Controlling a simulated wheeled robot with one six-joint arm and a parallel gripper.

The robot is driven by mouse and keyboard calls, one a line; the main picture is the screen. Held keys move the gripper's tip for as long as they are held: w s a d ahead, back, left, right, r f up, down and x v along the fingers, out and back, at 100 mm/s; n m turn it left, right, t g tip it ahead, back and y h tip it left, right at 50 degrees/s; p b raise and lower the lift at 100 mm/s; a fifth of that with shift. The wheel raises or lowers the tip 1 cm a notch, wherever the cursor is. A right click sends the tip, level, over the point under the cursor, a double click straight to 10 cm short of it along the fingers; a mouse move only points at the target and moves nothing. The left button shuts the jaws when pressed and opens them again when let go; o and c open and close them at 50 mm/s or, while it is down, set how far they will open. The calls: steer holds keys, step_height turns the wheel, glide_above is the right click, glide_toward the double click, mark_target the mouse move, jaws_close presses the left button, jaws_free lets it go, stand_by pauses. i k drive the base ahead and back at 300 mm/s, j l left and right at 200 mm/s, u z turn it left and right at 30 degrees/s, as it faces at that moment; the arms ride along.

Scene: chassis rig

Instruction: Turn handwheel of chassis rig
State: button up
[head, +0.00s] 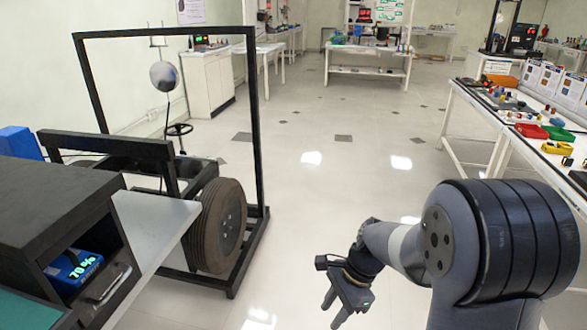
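The chassis rig (262,150) is a tall black frame at the left, with dark beams low down. A large ribbed tire (218,226) with a dark hub is mounted upright on its near right side. A small dark ring-shaped wheel (179,129) shows behind the beams; I cannot tell whether it is the handwheel or part of the rig. A grey-white rounded object (164,76) hangs inside the frame. My gripper (331,316) is at the bottom centre, pointing down, with its fingers apart and nothing between them. It is right of the tire, clear of the rig.
A dark cabinet (60,215) holding a blue device marked 70% (75,268) stands at the left. A pale tabletop (150,228) lies beside the tire. A long workbench (520,120) with trays and parts runs along the right. The floor between is open.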

mark_target(177, 126)
steer(key=i+z, duration=0.3)
steer(key=i, duration=2.25)
steer(key=i+l+u, duration=0.15)
steer(key=i, duration=0.7)
steer(key=i+l+u, duration=0.1)
steer(key=i+u, duration=0.2)
steer(key=i, duration=1.45)
steer(key=i+j+u, duration=0.1)
steer(key=i+u, duration=0.4)
steer(key=i+l+u, duration=0.1)
steer(key=i+u, duration=0.35)
steer(key=i, duration=0.2)
steer(key=i+l+u, duration=0.3)
steer(key=i+u, duration=0.2)
steer(key=i+j+u, duration=0.2)
steer(key=i+u, duration=0.2)
steer(key=i, duration=0.15)
steer(key=i+u, duration=0.4)
steer(key=i, duration=0.2)
steer(key=i+l+u, duration=0.15)
steer(key=i+u, duration=0.25)
steer(key=i, duration=0.15)
steer(key=i+j+u, duration=0.1)
steer(key=i+u, duration=0.45)
steer(key=u, duration=0.25)
steer(key=i+u, duration=0.4)
steer(key=i+l+u, duration=0.15)
steer(key=u, duration=0.25)
steer(key=i+u, duration=0.25)
